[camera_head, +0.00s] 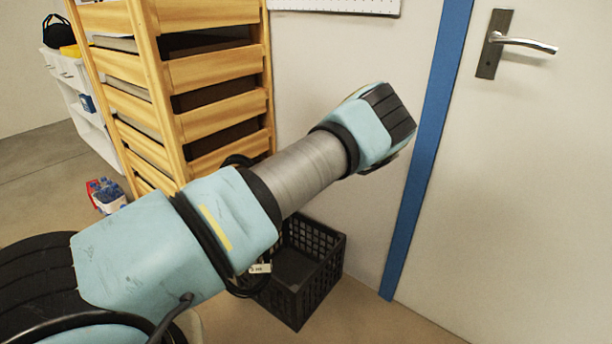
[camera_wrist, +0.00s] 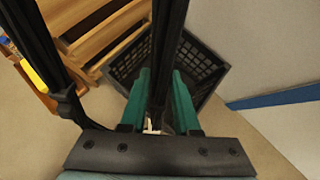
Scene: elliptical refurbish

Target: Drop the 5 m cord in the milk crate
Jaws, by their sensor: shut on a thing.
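The 5 m cord is a black cord (camera_head: 240,291) with a small white tag (camera_head: 260,268) reading "5 m". In the head view its lower loop hangs below my arm, in front of the black milk crate (camera_head: 322,272). My gripper (camera_wrist: 160,94) has two teal fingers shut on the black cord (camera_wrist: 166,45), which runs between them in the wrist view. In that view the open crate (camera_wrist: 207,65) lies below and beyond the fingers, with the cord across part of it. My arm hides the gripper in the head view. I cannot tell the cord's exact height above the crate.
A wooden drawer rack (camera_head: 190,90) stands behind and left of the crate. A wall and a blue door frame (camera_head: 420,165) lie to the right, with a white door (camera_head: 520,180). A small container of blue items (camera_head: 106,194) is on the floor at left.

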